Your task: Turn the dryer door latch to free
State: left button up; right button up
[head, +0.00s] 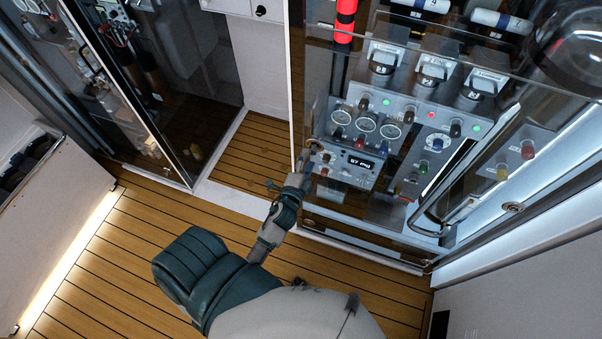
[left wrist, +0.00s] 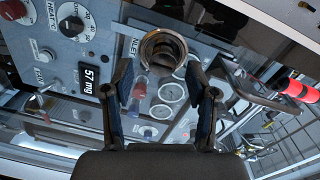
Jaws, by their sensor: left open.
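The dryer's clear glass door covers the panel on the right of the head view. A round bronze-coloured latch (left wrist: 164,48) shows at the top middle of the left wrist view, with a dark recessed centre. In the head view the latch (head: 316,145) is small, near the left edge of the glass. My left gripper (head: 303,163) is beside and just below it. In the left wrist view the two fingers of the gripper (left wrist: 162,90) are apart with nothing held, the latch lying just beyond the tips. Whether a finger touches it, I cannot tell. My right gripper is not in view.
Behind the glass are gauges (head: 366,124), knobs, coloured lights and a small display (head: 360,163). A long metal handle (head: 446,183) stands out at the right. Another glass-fronted cabinet (head: 150,90) is at the left. The wooden floor (head: 120,250) is clear.

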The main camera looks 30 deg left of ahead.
pick_arm(q)
jog(key=v, duration=0.8)
jog(key=shift+s, duration=0.35)
jog(key=shift+d+f, duration=0.1)
jog(key=s+d+f+n+g+h, duration=0.1)
jog(key=s+d+f+g, duration=0.2)
jog(key=f, duration=0.9)
jog(key=s+d+f+n+g+h, duration=0.2)
jog(key=s+f, duration=0.1)
jog(key=f, duration=0.9)
jog(key=s+d+f+n+g+h, duration=0.1)
jog(key=s+d+f+g, duration=0.15)
jog(key=f, duration=0.85)
jog(key=s+a+f+n+g, duration=0.2)
jog(key=s+f+n+g, duration=0.1)
jog(key=s+f, duration=0.6)
jog(key=s+a+f+n+g, duration=0.2)
jog(key=s+f+g, duration=0.3)
jog(key=s, duration=1.2)
notch_tip(320, 180, down, 4)
jog(key=shift+s+f+n, duration=0.1)
jog(key=shift+s+n, duration=0.1)
jog(key=shift+n, duration=0.2)
jog(key=shift+g, duration=0.25)
